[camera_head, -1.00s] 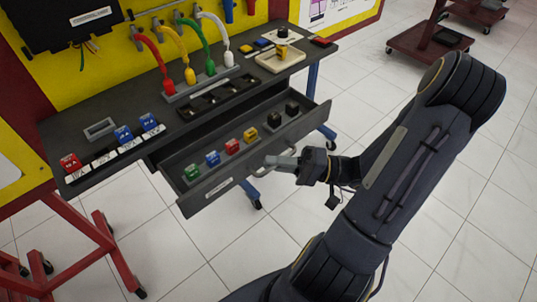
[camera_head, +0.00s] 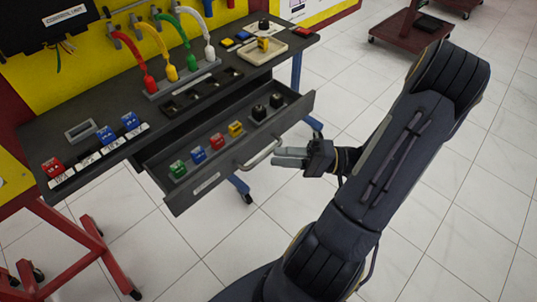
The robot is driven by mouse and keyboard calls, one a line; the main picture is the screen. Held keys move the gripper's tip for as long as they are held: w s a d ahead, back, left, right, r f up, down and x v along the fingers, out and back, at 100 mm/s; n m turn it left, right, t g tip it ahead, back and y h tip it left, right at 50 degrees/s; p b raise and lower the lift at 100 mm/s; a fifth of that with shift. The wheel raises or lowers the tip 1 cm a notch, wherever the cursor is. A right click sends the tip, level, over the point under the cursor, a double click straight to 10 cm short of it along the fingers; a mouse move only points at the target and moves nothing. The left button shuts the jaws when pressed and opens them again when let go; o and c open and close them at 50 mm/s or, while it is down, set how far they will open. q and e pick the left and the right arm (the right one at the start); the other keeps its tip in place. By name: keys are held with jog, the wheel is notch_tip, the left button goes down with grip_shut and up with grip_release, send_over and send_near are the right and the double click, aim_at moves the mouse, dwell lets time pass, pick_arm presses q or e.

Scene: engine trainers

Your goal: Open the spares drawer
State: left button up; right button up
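The spares drawer (camera_head: 208,187) is pulled out from under the dark workbench top (camera_head: 110,132). Its pale bar handle (camera_head: 262,154) is on the front panel. Inside are green (camera_head: 178,168), blue (camera_head: 198,155), red (camera_head: 217,140) and yellow (camera_head: 235,129) blocks in a row, with black parts (camera_head: 268,107) at the far end. My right gripper (camera_head: 280,157) is just right of the handle, with its fingers toward it. The fingers look parted with nothing between them, and the handle appears clear of them. My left gripper is not in view.
On the bench are red, yellow, green and white hoses on a rack (camera_head: 183,80), a beige tray (camera_head: 264,50) and labelled blocks at the left. A red stand (camera_head: 78,245) is at lower left.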

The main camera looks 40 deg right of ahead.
jog(key=v, duration=0.3)
dwell(0.5)
jog(key=s+a+r+n+g+h+p, duration=0.1)
jog(key=a+r+n+g+h+p, duration=0.2)
jog(key=a+g, duration=0.35)
jog(key=s+a+r+n+g+h+p, duration=0.2)
jog(key=a+r+g+p, duration=0.25)
jog(key=a+r, duration=0.2)
notch_tip(320, 180, up, 7)
jog(key=t+h+p, duration=0.4)
jog(key=h, duration=0.2)
jog(key=shift+a+f, duration=0.2)
jog(key=shift+a, duration=0.2)
